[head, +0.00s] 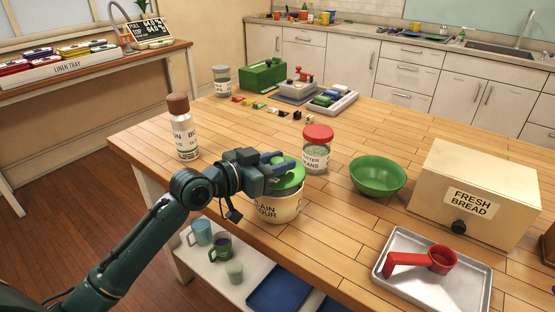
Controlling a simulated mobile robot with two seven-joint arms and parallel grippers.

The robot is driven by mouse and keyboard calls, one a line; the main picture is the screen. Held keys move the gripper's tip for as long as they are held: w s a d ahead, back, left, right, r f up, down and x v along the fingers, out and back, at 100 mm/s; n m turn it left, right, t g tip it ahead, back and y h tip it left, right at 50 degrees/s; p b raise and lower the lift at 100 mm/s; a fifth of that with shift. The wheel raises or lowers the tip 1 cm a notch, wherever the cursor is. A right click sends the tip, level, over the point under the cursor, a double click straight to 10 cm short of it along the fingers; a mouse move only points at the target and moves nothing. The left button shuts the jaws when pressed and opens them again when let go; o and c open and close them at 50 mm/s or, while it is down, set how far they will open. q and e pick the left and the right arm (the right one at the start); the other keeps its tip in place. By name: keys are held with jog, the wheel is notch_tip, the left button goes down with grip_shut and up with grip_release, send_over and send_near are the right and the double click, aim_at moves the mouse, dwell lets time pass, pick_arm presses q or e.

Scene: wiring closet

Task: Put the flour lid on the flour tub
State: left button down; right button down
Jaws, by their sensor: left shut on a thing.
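The flour tub (283,210) is cream with a dark label reading "PLAIN FLOUR". It stands upright near the front edge of the wooden table. The green flour lid (291,178) is at the tub's mouth, partly hidden by my left gripper (279,168). My left gripper comes in from the left and is shut on the lid. The lid covers much of the mouth, with part of the pale rim showing at the right. I cannot tell whether lid and rim touch. My right gripper is not in view.
A red-lidded jar (317,150) stands close behind the tub, with a green bowl (378,176) to its right. A bottle (184,130) stands at the left. A bread box (474,194) and a metal tray (455,286) with a red scoop (440,260) are at right.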

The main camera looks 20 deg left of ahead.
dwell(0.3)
pick_arm(q)
jog(key=shift+f, duration=0.25)
jog(key=shift+f+b, duration=0.75)
jog(key=shift+f, duration=0.15)
dwell(0.4)
jog(key=c, duration=1.4)
grip_release()
jog(key=shift+o, duration=0.5)
jog(key=o, duration=0.5)
jog(key=shift+c, duration=0.2)
